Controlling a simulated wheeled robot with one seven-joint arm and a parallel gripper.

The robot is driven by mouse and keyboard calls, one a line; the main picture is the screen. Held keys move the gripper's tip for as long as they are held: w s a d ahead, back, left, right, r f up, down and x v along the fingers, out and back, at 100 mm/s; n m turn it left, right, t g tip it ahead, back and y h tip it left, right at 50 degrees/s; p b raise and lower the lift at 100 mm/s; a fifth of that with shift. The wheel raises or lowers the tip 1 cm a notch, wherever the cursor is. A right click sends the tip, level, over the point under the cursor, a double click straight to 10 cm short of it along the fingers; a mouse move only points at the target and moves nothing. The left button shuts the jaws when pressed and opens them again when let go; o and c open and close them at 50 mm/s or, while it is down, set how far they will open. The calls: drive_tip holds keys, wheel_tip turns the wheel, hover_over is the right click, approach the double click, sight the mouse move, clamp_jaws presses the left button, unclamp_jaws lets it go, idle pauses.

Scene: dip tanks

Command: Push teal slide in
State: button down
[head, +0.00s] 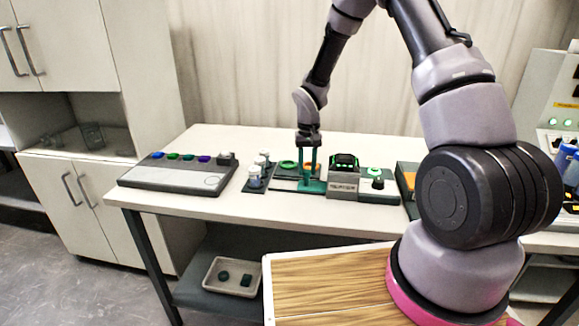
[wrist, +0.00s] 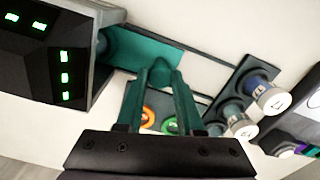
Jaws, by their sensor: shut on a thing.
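The teal slide (wrist: 140,48) is a flat teal plate set in a light channel in the wrist view, with a small teal knob at its near edge. In the head view its teal end (head: 314,187) shows low beside the grey block. My gripper (head: 308,180) points down over the slide. In the wrist view my gripper (wrist: 163,72) has its two teal-green fingers close together at the tips, shut on the slide's knob. The fingertips partly hide the knob.
A dark block with green lit marks (wrist: 62,60) stands close beside the slide. An orange ring (wrist: 148,116) and a green ring (wrist: 173,126) lie between the fingers' view. White-topped knobs (wrist: 272,98) stand on the right. A button panel (head: 178,176) sits left on the table.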

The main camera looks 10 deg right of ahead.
sight(314, 186)
drive_tip(key=shift+s+d, duration=0.15)
drive_tip(key=shift+d, duration=0.4)
drive_tip(key=shift+s+d, duration=0.15)
drive_tip(key=shift+d, duration=0.4)
drive_tip(key=c, duration=0.5)
unclamp_jaws()
drive_tip(key=shift+d, duration=0.15)
drive_tip(key=shift+c, duration=0.2)
drive_tip(key=shift+r, duration=0.15)
wheel_tip(314, 186, up, 11)
drive_tip(key=shift+f, duration=0.2)
